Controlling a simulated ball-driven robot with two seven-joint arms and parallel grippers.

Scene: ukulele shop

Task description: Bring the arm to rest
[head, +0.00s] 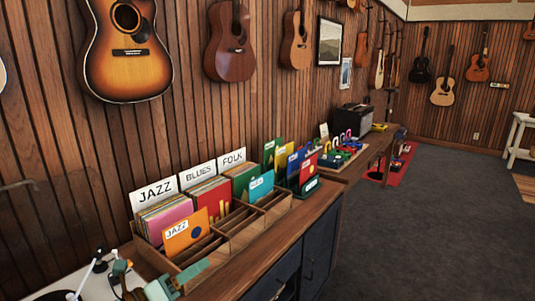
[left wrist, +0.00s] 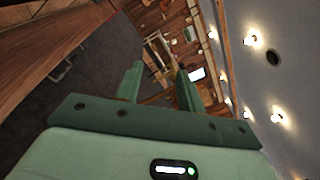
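My left gripper (head: 178,279) shows at the bottom left of the head view, green, in front of the wooden record bin and low by the counter. In the left wrist view its two green fingers (left wrist: 160,70) stand apart with nothing between them. That view looks out across the room and up to the ceiling lights. My right gripper is in neither view.
A wooden record bin (head: 233,236) with JAZZ, BLUES and FOLK dividers stands on the counter (head: 268,262). An orange JAZZ sleeve (head: 187,232) is in its front. Guitars hang on the wall. The grey floor (head: 420,220) at right is largely clear.

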